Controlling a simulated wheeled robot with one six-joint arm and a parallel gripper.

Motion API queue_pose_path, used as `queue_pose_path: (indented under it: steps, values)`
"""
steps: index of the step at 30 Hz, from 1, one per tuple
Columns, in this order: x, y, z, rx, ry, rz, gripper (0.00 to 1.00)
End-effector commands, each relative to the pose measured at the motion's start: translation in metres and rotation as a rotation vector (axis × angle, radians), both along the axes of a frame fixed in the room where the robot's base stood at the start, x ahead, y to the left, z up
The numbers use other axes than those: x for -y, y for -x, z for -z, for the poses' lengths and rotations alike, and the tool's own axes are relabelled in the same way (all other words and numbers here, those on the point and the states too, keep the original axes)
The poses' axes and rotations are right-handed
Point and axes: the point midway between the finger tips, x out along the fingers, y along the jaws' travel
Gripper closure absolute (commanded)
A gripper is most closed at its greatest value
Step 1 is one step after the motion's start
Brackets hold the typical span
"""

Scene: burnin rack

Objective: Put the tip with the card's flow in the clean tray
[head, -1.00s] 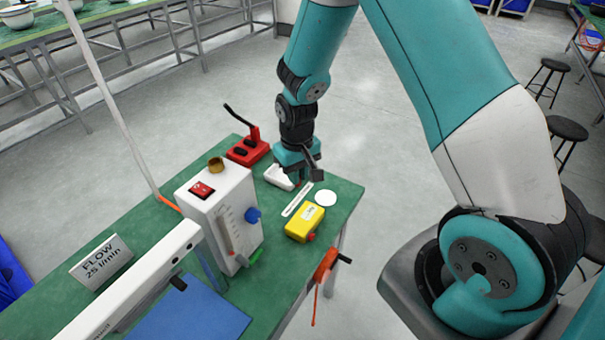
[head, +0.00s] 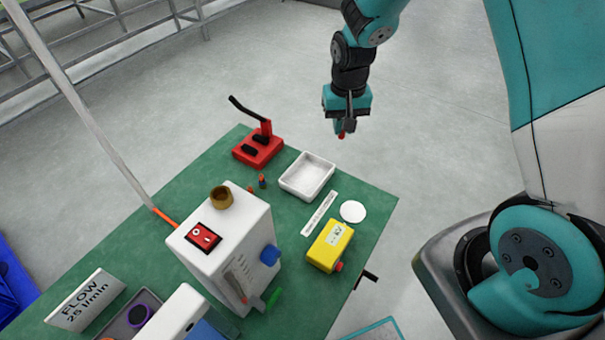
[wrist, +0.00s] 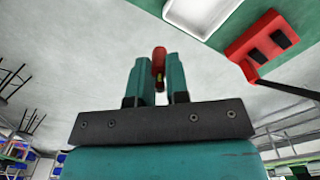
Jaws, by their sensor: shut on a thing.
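My gripper (head: 345,121) is shut on a small red tip (head: 341,135), held up high and seen against the floor beyond the table's right-hand edge. In the wrist view the red tip (wrist: 159,62) sits between the fingertips, with a yellow-green mark on it. An empty white tray (head: 328,178) lies on the green table; part of it shows in the wrist view (wrist: 170,14). The card (head: 88,299) reads FLOW 25 l/min. Two small tips (head: 262,181) stand left of the white tray, partly blue and orange-red.
A white box with a red switch (head: 203,236), dial and gauge stands mid-table. A red block with a black lever (head: 258,150) is at the back. A yellow box (head: 330,246), white strip (head: 319,214) and white disc (head: 353,211) lie right. A grey tray (head: 112,332) holds a purple ring.

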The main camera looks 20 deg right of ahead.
Motion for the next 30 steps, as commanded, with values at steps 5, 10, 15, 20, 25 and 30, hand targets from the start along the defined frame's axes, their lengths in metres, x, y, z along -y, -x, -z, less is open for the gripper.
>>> queue_pose_path:
  steps: [5, 10, 15, 20, 25, 30]
  values:
    - [-0.037, -0.019, -0.008, 0.011, -0.003, 0.379, 1.0]
    - [-0.063, -0.021, -0.034, 0.009, -0.004, 0.72, 1.0]
    - [-0.076, -0.017, -0.054, 0.004, -0.002, 0.931, 1.0]
    - [-0.079, -0.015, -0.049, -0.003, 0.004, 1.0, 1.0]
    - [-0.078, -0.014, -0.006, -0.006, 0.006, 1.003, 1.0]
    - [-0.077, -0.014, 0.042, -0.005, 0.006, 1.003, 1.0]
